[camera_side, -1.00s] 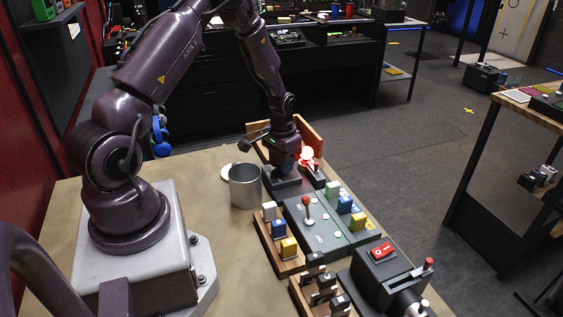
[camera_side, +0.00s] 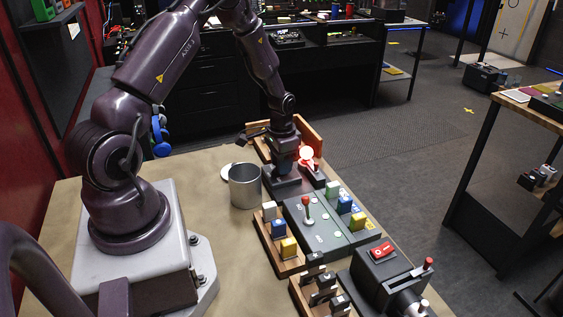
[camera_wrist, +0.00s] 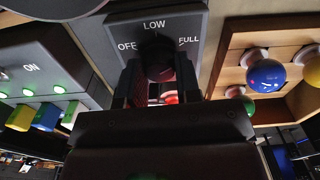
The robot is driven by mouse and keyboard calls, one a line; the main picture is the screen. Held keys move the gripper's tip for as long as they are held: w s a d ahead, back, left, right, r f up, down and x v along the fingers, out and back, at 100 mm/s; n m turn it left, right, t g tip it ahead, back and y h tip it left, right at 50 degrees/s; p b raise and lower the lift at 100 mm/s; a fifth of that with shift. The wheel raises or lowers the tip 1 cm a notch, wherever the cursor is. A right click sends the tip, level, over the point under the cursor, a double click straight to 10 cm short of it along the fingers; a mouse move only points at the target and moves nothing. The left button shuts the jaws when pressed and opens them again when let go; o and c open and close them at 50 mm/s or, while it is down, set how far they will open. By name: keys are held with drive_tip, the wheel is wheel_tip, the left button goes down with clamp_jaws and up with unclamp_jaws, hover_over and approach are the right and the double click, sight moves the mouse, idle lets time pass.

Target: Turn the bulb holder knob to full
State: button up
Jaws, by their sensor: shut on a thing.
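The bulb holder shows in the wrist view as a grey plate (camera_wrist: 190,18) marked OFF, LOW and FULL. Its dark knob (camera_wrist: 158,62) is between the fingers of my gripper (camera_wrist: 160,84), which is shut on it. The fingers partly cover the knob, so I cannot tell which mark it points at. In the side view my gripper (camera_side: 285,170) is down at the holder, and its fingers are hidden there. A small red glow also shows between the fingers in the wrist view.
A metal cup (camera_side: 244,186) stands left of my gripper. A grey panel (camera_side: 318,228) with a red-topped lever and coloured blocks lies in front. A wooden tray (camera_wrist: 229,78) with coloured bulbs is at right in the wrist view. The table's left part is clear.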

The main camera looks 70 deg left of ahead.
drive_tip(key=o, duration=0.9)
drive_tip(key=shift+o, duration=0.2)
wheel_tip(320, 180, up, 13)
drive_tip(key=s+d+r+t, duration=0.2)
drive_tip(key=s+d+r, duration=0.5)
drive_tip(key=d+r, duration=0.2)
drive_tip(key=s+d+r+t, duration=0.3)
drive_tip(key=s+d+r, duration=0.4)
drive_tip(key=d, duration=0.5)
drive_tip(key=shift+s+r+m+t, duration=0.25)
drive_tip(key=shift+r+m+t, duration=0.05)
drive_tip(key=shift+r, duration=0.65)
